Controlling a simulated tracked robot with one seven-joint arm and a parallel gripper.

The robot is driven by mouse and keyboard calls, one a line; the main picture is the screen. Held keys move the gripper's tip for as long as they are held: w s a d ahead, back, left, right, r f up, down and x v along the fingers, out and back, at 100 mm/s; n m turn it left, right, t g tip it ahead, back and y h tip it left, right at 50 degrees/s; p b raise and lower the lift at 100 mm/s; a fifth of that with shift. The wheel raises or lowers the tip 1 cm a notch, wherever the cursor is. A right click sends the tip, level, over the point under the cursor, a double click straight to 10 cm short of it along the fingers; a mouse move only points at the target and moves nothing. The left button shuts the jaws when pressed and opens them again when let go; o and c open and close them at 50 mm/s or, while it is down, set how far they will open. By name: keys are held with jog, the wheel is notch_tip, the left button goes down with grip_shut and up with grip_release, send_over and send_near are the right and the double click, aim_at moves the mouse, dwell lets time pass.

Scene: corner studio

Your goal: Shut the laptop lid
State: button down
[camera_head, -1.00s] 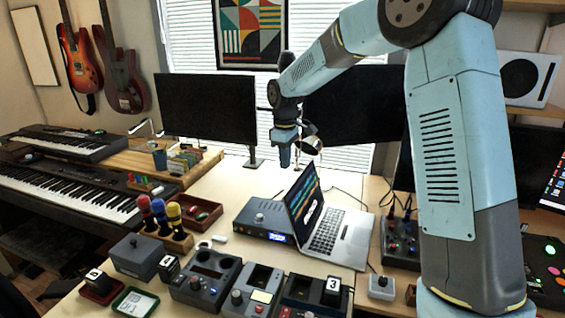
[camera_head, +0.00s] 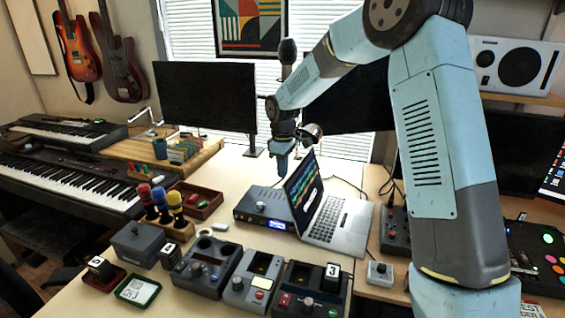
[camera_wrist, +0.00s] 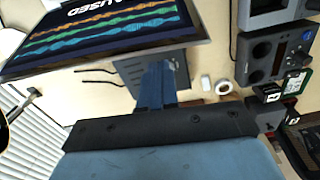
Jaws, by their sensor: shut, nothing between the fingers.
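The laptop (camera_head: 340,222) stands open on the desk, its keyboard facing right and its lid (camera_head: 303,191) raised and tilted. The lit lid screen shows coloured waves; it also fills the upper left of the wrist view (camera_wrist: 120,28). My gripper (camera_head: 282,172) points down, shut and empty, behind and slightly left of the lid's top edge in the head view. In the wrist view my gripper (camera_wrist: 157,72) is near the lid's edge; I cannot tell whether they touch.
A grey audio box (camera_head: 264,208) sits left of the lid. Control boxes (camera_head: 206,264) line the desk's front. A black mixer (camera_head: 396,228) stands right of the laptop. A monitor (camera_head: 205,97) stands behind. Bare desk (camera_head: 235,175) lies left of my gripper.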

jog(key=shift+f, duration=2.05)
jog(key=shift+d, duration=0.15)
jog(key=shift+s+d+r, duration=0.3)
jog(key=shift+s+d, duration=0.05)
jog(key=shift+d, duration=0.35)
jog(key=shift+s+d+r, duration=0.25)
jog(key=shift+s+d, duration=0.1)
jog(key=shift+d, duration=0.4)
jog(key=shift+s+d+r, duration=0.3)
jog(key=shift+s+d, duration=0.05)
jog(key=shift+d, duration=0.5)
